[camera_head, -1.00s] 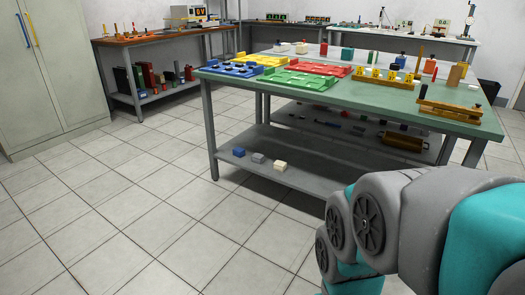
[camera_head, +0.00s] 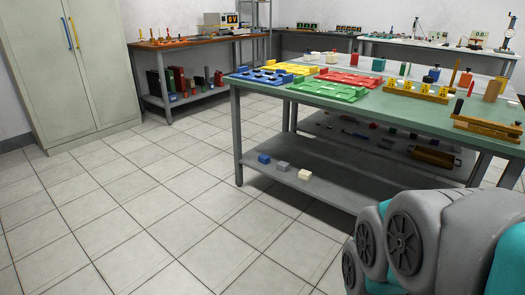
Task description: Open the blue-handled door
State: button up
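A tall grey-green cabinet (camera_head: 58,98) stands at the far left with two doors, both shut. The blue handle (camera_head: 66,34) is a vertical bar on the left door (camera_head: 40,95), close to the middle seam. A yellow handle (camera_head: 75,32) sits just right of it, on the right door (camera_head: 98,75). My gripper is not in view. Part of my arm, grey and teal, shows at the lower right, well away from the cabinet. The cabinet's left edge lies near the picture's left border.
A green-topped table (camera_head: 400,111) with coloured trays and a lower shelf (camera_head: 240,152) fills the right side. A brown-topped bench (camera_head: 190,42) stands right of the cabinet. The tiled floor (camera_head: 130,215) in front of the cabinet is clear.

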aim_at(36, 40)
jog(key=u, duration=1.4)
jog(key=i+u, duration=0.2)
jog(key=i, duration=3.9)
